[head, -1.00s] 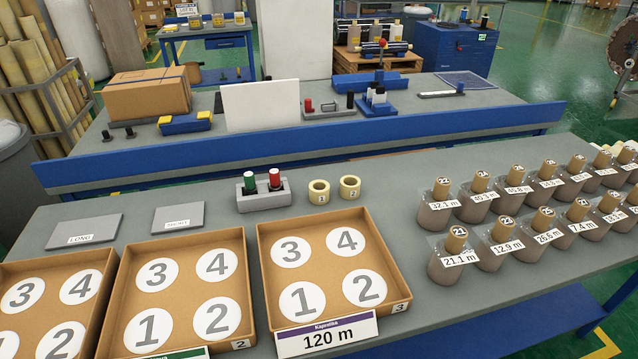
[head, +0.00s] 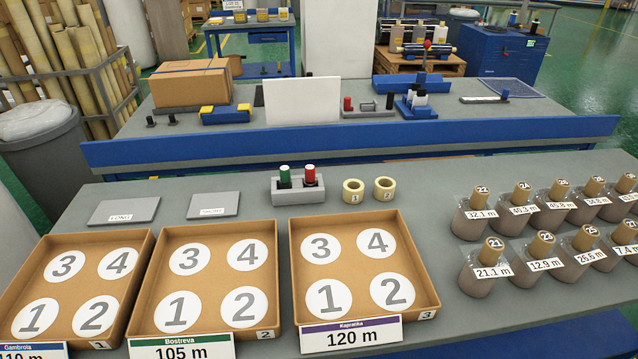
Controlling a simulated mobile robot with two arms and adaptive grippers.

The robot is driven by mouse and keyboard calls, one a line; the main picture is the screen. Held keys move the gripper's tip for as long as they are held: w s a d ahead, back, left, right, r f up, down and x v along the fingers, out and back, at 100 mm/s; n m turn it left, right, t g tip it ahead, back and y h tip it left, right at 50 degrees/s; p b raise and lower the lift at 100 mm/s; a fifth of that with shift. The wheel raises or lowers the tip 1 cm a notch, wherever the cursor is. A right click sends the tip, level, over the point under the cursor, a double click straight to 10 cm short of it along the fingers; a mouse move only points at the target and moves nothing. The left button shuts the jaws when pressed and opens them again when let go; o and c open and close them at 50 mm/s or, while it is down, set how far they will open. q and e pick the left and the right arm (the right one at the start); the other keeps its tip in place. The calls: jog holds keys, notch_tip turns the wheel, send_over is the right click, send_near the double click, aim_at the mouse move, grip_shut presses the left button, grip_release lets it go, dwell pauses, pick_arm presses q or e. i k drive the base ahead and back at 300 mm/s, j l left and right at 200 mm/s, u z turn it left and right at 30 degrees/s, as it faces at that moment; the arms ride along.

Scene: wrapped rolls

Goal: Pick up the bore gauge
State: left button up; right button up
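I cannot make out with certainty which object is the bore gauge. Small tools stand on the far bench. One is a grey base (head: 370,113) with a red-topped post, a short cylinder and a dark post. Right of it is a blue stand (head: 417,112) holding white and dark upright pieces. Further right lies a flat grey piece (head: 482,100) with a small blue knob. Neither of my grippers shows in the head view.
The near table holds three numbered cardboard trays (head: 210,234), a grey holder (head: 299,196) with green and red pieces, two tape rolls (head: 353,190) and several wrapped rolls (head: 475,215). A blue rail (head: 340,138) edges the far bench. A brown box (head: 192,83) and white panel (head: 303,101) stand there.

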aim_at(310, 181)
jog(key=l+z, duration=0.25)
jog(key=l, duration=0.2)
jog(key=i+l+z, duration=0.15)
jog(key=l+z, duration=0.15)
jog(key=i+l+z, duration=0.25)
jog(key=l, duration=0.25)
jog(key=k, duration=0.1)
